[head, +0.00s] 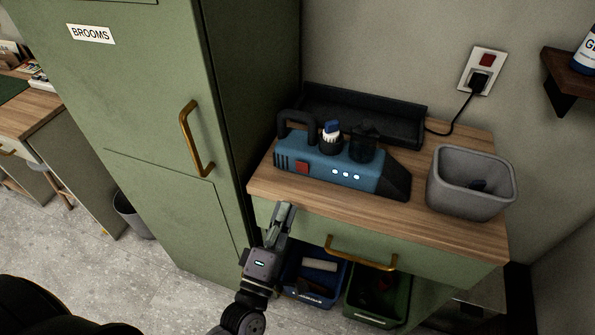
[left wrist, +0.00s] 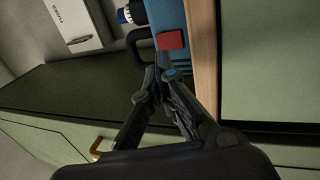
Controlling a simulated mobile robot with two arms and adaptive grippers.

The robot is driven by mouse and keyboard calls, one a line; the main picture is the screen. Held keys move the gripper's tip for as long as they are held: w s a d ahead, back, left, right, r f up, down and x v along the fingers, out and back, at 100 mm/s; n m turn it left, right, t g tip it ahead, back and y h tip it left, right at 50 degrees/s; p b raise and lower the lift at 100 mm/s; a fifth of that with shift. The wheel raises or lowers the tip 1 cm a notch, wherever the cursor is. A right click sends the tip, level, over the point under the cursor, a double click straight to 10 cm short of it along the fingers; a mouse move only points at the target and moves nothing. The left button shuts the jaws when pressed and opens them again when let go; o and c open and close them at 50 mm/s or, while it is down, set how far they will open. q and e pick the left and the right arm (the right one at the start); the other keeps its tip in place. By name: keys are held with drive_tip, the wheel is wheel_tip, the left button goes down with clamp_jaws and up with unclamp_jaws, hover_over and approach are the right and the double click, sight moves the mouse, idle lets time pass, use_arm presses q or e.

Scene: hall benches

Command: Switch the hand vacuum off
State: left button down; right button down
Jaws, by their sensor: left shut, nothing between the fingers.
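The hand vacuum (head: 335,166) is a blue body with a black handle and dark nozzle, lying on the wooden counter (head: 405,219). A red switch (head: 302,168) sits on its near side at the left end, with three lit white dots to its right. The red switch also shows in the left wrist view (left wrist: 171,40), just beyond the fingertips. My left gripper (head: 285,210) is shut and empty, in front of the counter edge, below the switch and apart from it. It also shows in the left wrist view (left wrist: 158,76). My right gripper is not in view.
A grey bin (head: 470,184) stands on the counter's right. A black tray (head: 358,113) lies behind the vacuum. A plug sits in the wall outlet (head: 482,70). A green cabinet (head: 165,120) labelled BROOMS stands close on the left. Blue (head: 313,286) and green crates are below.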

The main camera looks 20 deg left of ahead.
sight(302, 164)
use_arm(q)
drive_tip(key=p+x, duration=0.2)
drive_tip(key=x, duration=0.7)
drive_tip(key=shift+w, duration=0.1)
drive_tip(key=shift+w+r+g+p, duration=0.25)
drive_tip(key=shift+r+p, duration=0.3)
drive_tip(key=shift+p, duration=0.7)
drive_tip(key=shift+f, duration=0.3)
drive_tip(key=shift+s+f, duration=0.1)
